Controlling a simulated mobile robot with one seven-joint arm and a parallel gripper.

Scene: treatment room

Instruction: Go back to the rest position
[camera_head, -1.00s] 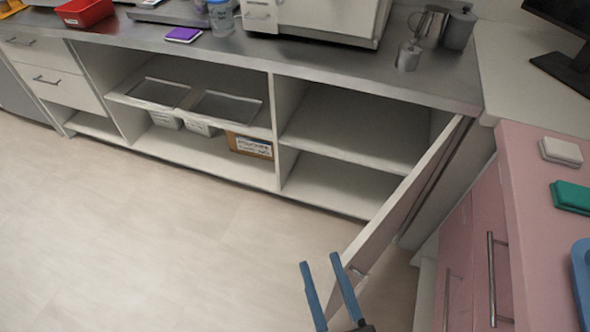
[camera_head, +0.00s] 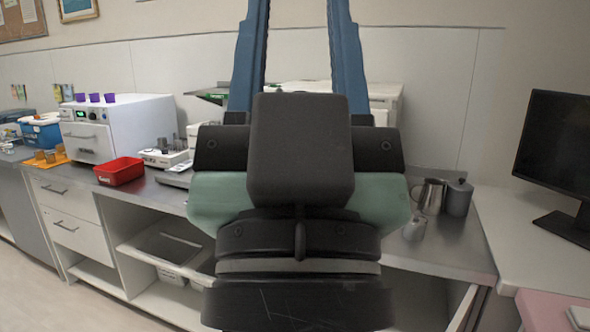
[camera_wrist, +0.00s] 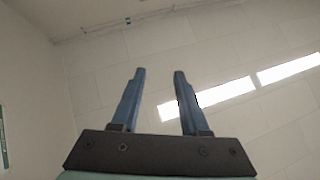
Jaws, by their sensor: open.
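My gripper (camera_head: 299,40) is raised high in the middle of the head view, with its two blue fingers pointing up and apart. Its tips run out of the top of that view. My wrist hides the middle of the counter and much of the cabinet front.
A metal counter (camera_head: 455,250) runs along the wall. It carries a red tray (camera_head: 120,171), a white oven-like device (camera_head: 125,125) and a metal jug (camera_head: 431,196). A monitor (camera_head: 555,145) stands at right. Open shelves (camera_head: 170,300) lie under the counter.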

